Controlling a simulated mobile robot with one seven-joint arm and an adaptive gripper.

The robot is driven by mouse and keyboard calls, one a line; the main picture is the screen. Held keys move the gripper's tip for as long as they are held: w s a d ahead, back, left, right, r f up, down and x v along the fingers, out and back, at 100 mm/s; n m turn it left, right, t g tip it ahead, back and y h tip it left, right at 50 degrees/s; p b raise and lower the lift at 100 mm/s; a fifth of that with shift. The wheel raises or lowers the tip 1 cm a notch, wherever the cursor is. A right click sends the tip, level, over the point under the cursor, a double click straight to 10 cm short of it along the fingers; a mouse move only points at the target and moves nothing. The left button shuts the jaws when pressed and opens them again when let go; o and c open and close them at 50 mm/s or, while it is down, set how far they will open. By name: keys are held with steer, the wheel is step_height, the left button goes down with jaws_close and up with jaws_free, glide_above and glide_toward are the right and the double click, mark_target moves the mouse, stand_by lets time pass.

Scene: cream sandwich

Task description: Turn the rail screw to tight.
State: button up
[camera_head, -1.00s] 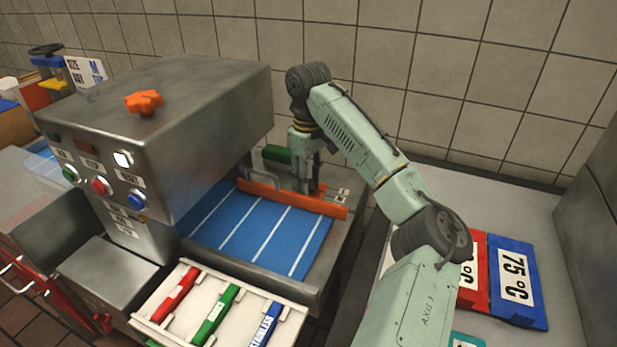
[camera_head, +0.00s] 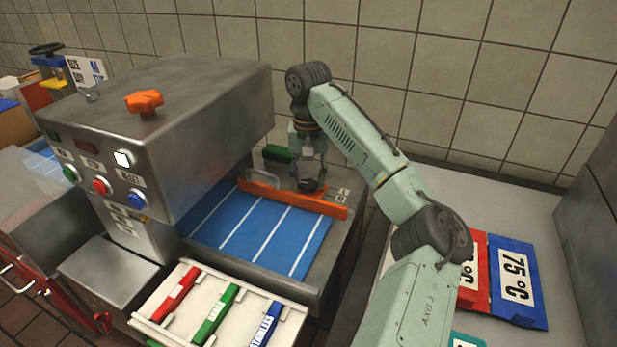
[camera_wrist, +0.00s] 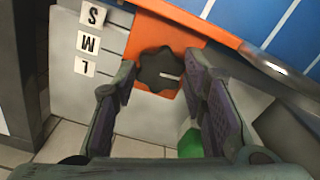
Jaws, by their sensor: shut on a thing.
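The rail screw is a black lobed knob (camera_wrist: 161,70) with a white pointer line, which points right in the wrist view. In the head view my gripper (camera_head: 309,182) stands above the rail's right part and partly hides the knob. I see no tight or loose mark by the knob.
White S, M and L labels (camera_wrist: 88,42) lie beside the rail. The steel machine housing (camera_head: 200,110) with an orange knob (camera_head: 145,102) rises to the left. The blue belt (camera_head: 260,232) in front is clear.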

mark_target(308, 184)
steer(key=shift+m, duration=0.6)
steer(key=o, duration=0.9)
steer(key=shift+c, duration=0.2)
step_height(308, 184, up, 12)
